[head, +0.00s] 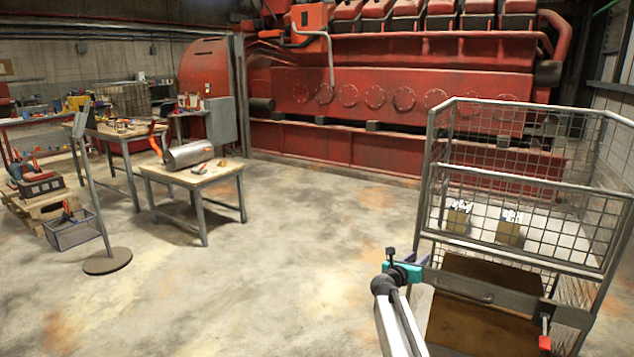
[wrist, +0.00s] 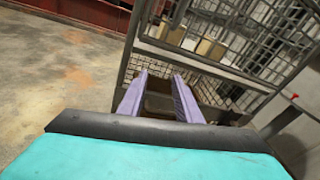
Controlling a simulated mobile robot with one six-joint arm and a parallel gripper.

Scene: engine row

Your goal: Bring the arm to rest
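My gripper (head: 416,261) is in front of the left front of a wire cage cart (head: 431,170), in the lower right of the head view. In the wrist view my gripper (wrist: 159,82) has two purple fingers standing apart, with nothing held between them. The fingers point towards the cart, whose dark lower part shows in the gap. My pale arm rises from the bottom edge of the head view to the teal gripper body. I cannot tell whether the fingertips touch the cart.
Two small boxes (head: 458,217) (head: 509,229) sit inside the cart. A red-handled latch (head: 544,342) is on its front. A wooden table (head: 197,176) with a metal cylinder (head: 188,155) stands left, near a post on a round base (head: 107,261). The middle floor is clear. A large red engine fills the back.

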